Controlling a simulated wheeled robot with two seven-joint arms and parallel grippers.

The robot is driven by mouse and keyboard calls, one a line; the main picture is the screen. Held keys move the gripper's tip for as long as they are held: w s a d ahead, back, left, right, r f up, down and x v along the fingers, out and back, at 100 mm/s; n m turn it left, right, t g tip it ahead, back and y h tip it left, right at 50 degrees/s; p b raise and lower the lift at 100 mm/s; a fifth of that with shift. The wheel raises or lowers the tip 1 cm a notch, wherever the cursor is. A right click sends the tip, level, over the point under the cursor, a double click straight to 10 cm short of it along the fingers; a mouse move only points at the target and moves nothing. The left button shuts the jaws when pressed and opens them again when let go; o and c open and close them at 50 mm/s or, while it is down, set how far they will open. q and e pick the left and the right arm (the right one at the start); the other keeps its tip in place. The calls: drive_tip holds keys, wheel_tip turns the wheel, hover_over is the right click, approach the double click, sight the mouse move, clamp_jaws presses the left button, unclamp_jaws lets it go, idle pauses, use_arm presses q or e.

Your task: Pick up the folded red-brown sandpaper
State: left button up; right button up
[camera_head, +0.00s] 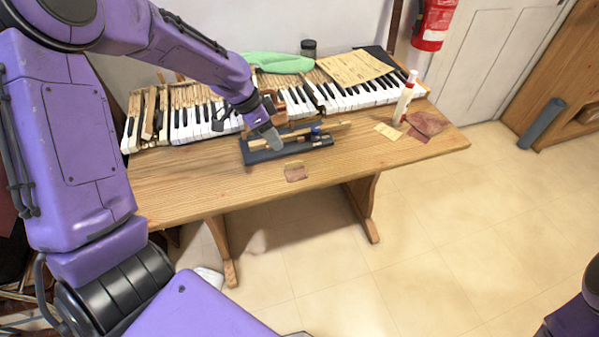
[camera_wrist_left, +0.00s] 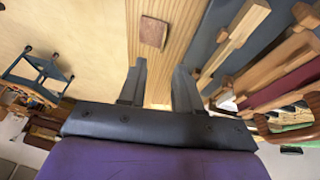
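A small folded red-brown sandpaper (camera_head: 295,172) lies flat near the front edge of the wooden table. It also shows beyond my fingertips in the left wrist view (camera_wrist_left: 153,33). My left gripper (camera_head: 272,138) is above the table, over the dark tray and behind the sandpaper in the head view. In the left wrist view its two fingers (camera_wrist_left: 160,72) stand apart with nothing between them. They are not touching the sandpaper. Larger red-brown sheets (camera_head: 427,123) lie at the table's right end. My right gripper is not in view.
A dark tray (camera_head: 258,156) with wooden sticks and tools is close to my left gripper. Piano keys (camera_head: 365,97) line the back of the table (camera_head: 205,185). A white bottle (camera_head: 405,98) stands at right, beside a tan sheet (camera_head: 388,131). The front left tabletop is clear.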

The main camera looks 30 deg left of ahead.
use_arm(q)
approach(288, 168)
drive_tip(key=shift+w+d+f, duration=0.6)
drive_tip(key=shift+w+d, duration=0.2)
drive_tip(key=shift+w, duration=0.05)
drive_tip(key=shift+d+f, duration=0.15)
drive_tip(key=shift+f, duration=0.2)
drive_tip(key=x, duration=0.3)
drive_tip(key=p+x, duration=0.1)
drive_tip(key=shift+w+f, duration=0.15)
drive_tip(key=shift+f, duration=0.3)
drive_tip(key=shift+r, duration=0.1)
clamp_jaws()
